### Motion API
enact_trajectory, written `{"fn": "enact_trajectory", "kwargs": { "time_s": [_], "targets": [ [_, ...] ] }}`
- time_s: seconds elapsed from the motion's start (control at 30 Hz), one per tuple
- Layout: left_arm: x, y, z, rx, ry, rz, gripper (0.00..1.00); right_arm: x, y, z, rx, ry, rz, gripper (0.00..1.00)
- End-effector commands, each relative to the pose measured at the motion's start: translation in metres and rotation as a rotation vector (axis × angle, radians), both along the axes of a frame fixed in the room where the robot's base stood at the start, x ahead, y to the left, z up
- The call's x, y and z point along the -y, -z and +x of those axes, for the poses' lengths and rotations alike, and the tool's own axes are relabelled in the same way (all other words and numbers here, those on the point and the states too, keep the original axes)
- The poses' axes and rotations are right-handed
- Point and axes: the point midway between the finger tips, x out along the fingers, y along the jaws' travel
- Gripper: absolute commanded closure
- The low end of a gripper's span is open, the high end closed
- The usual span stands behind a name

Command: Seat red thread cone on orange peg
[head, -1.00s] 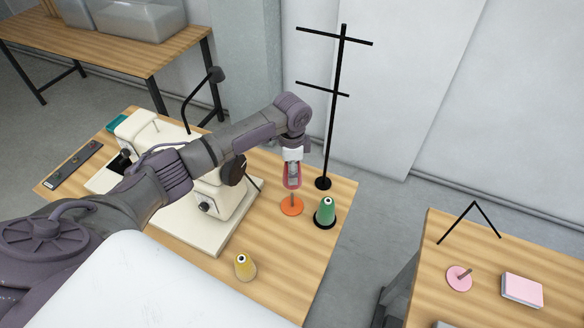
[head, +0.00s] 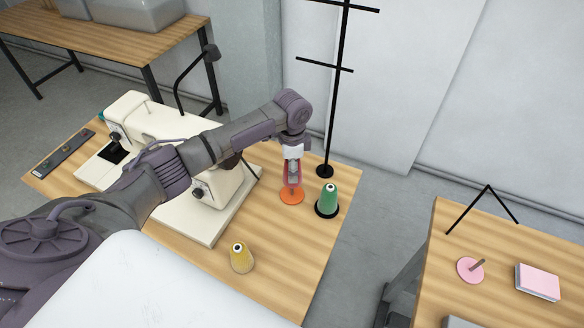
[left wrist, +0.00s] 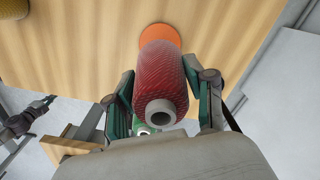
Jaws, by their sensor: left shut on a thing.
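My left gripper (head: 292,180) is shut on the red thread cone (left wrist: 162,80), with one finger on each side of it. The cone hangs roughly upright over the orange peg's round base (head: 292,197) on the sewing table. In the head view the cone's lower end is close above the base and hides the pin. I cannot tell whether the pin has entered the cone. In the left wrist view the base (left wrist: 160,33) shows partly behind the cone's far end. A dark jointed part at that view's left edge looks like my right gripper (left wrist: 42,106), too small to read.
A green cone (head: 328,199) on a black base stands close right of the orange peg. A black thread stand (head: 332,110) rises behind. The sewing machine (head: 225,185) is left, a yellow cone (head: 241,258) nearer. A pink peg (head: 470,270) is on the right table.

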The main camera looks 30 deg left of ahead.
Motion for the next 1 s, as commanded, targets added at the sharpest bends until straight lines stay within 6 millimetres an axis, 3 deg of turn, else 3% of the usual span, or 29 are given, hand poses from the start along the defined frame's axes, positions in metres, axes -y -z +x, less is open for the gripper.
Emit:
{"fn": "enact_trajectory", "kwargs": {
  "time_s": [0.43,1.0],
  "targets": [
    [-0.001,0.03,0.0,0.001,-0.001,0.001,0.87,0.001,0.035,-0.001,-0.002,0.0,-0.001,1.0],
    [0.0,0.057,0.0,0.0,-0.001,0.0,0.87,0.006,0.038,-0.001,-0.002,0.001,-0.006,1.0]
  ]
}}
